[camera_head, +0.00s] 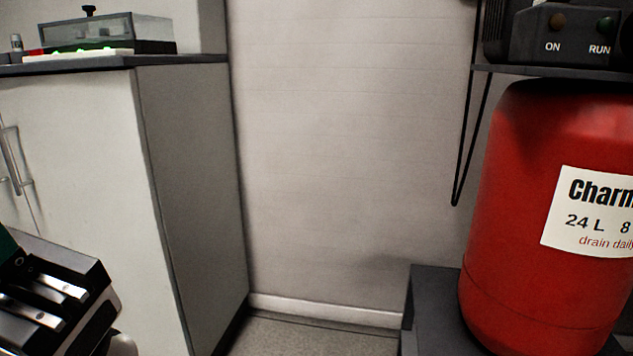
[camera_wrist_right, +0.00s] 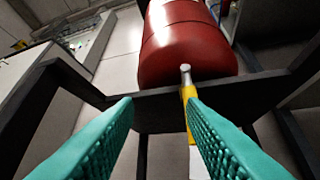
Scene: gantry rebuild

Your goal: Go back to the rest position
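My right gripper (camera_wrist_right: 160,103) shows in the right wrist view with its two teal ribbed fingers apart and nothing between them. Just beyond the right fingertip is a yellow lever (camera_wrist_right: 188,94) with a silver end, below the red tank; whether the finger touches it I cannot tell. The right gripper is not in the head view. At the lower left of the head view is part of my left gripper (camera_head: 45,300), a black and white body with two silver strips and a bit of green. Its fingertips cannot be made out.
A red tank (camera_head: 540,200) labelled "24 L" and "drain daily" stands on a dark stand (camera_head: 433,290) at right. Above it is a black panel (camera_head: 575,35) marked ON and RUN. A white cabinet (camera_head: 90,140) carries a clear-lidded box (camera_head: 110,35). Floor (camera_head: 310,335) between them is clear.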

